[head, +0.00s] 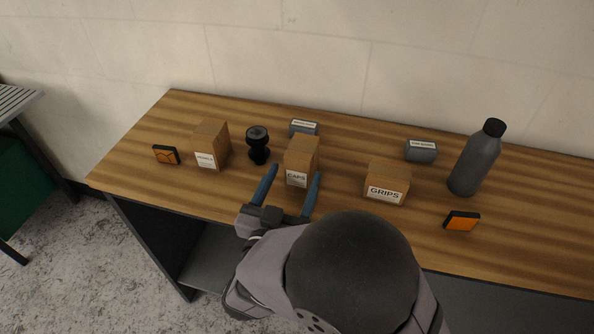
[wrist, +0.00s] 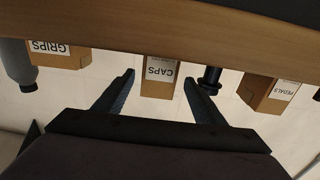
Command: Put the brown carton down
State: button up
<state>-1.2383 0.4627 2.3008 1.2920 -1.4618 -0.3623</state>
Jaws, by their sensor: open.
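Three brown cartons stand upright on the wooden bench (head: 330,213). The one labelled CAPS (head: 303,155) is in the middle; it also shows upside down in the wrist view (wrist: 160,88). My gripper (head: 296,169) is open in front of it. Its blue fingertips lie toward the carton's left and right sides, with visible gaps in the wrist view (wrist: 158,78). The carton labelled GRIPS (head: 387,182) stands to the right. The carton labelled PEDALS (head: 211,145) stands to the left. The gripper holds nothing.
A black knobbed part (head: 258,145) stands just left of the CAPS carton. A grey box (head: 304,128) is close behind it. Another grey box (head: 421,151), a dark bottle (head: 475,160) and an orange block (head: 461,221) are right. Another orange block (head: 166,155) is far left.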

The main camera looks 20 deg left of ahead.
aim_at(300, 167)
jog(key=shift+o, duration=0.6)
jog(key=shift+s, duration=0.25)
jog(key=shift+w+d+r+g+p, duration=0.1)
jog(key=shift+w+r+g+p, duration=0.3)
jog(key=shift+p, duration=0.25)
jog(key=p, duration=0.1)
jog(key=w+p, duration=0.1)
jog(key=w+g+p, duration=0.1)
jog(key=shift+d+r, duration=0.3)
jog(key=shift+r, duration=0.05)
jog(key=shift+w+d+g+y+p, duration=0.1)
jog(key=shift+w+g+y+p, duration=0.2)
jog(key=shift+w+g+p, duration=0.35)
jog(key=shift+w+f, duration=0.25)
jog(key=shift+f, duration=0.05)
jog(key=shift+a+p+x, duration=0.15)
jog(key=shift+p+x, duration=0.15)
jog(key=shift+x, duration=1.4)
jog(key=shift+a+p+x, duration=0.15)
jog(key=shift+p+x, duration=0.1)
jog(key=shift+x, duration=1.5)
jog(key=shift+f, duration=0.2)
